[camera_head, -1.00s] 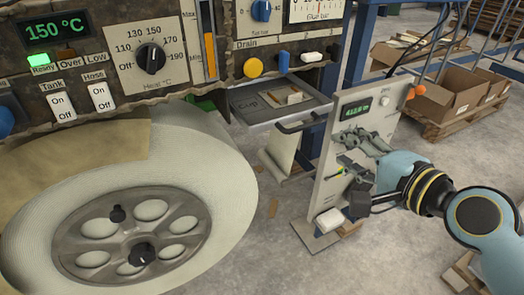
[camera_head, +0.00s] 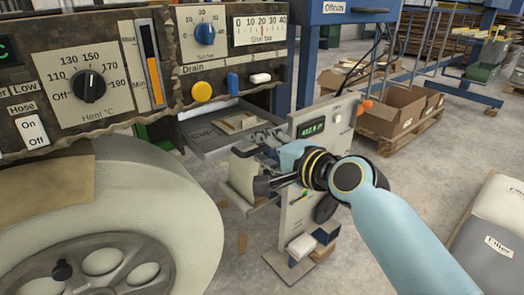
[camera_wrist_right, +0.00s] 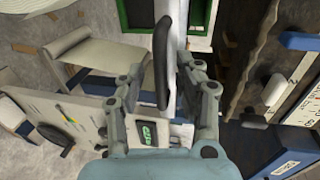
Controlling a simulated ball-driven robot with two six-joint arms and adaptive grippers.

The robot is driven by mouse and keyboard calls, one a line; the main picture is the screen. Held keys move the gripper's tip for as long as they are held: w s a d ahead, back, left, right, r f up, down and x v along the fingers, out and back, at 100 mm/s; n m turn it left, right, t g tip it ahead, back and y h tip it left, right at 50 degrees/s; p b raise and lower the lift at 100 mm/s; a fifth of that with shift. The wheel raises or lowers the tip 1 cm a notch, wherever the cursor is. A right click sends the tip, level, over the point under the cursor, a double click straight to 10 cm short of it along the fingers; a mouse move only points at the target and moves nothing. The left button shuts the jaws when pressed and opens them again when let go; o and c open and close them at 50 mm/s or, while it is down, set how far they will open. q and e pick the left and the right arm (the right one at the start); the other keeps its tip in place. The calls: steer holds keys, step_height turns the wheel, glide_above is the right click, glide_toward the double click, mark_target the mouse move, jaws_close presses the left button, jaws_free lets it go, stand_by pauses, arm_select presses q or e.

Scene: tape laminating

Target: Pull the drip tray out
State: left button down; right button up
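The drip tray (camera_head: 202,141) is a grey shallow tray marked "Cup", under the drain controls of the machine in the head view. A light block lies in it. Its black bar handle (camera_wrist_right: 162,62) shows in the right wrist view, in front of the pale tray front. My right gripper (camera_head: 262,143) is at the tray's front right corner in the head view. In the wrist view its two fingers (camera_wrist_right: 160,78) are spread, one on each side of the handle, with gaps visible. Contact with the handle cannot be told. My left gripper is not in view.
A grey panel stand with a green display (camera_head: 311,128) stands close by my right gripper. A large pale roll (camera_head: 160,205) fills the lower left. The yellow knob (camera_head: 202,92) sits above the tray.

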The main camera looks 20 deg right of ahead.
steer(key=shift+w, duration=0.1)
jaws_close()
stand_by(0.5)
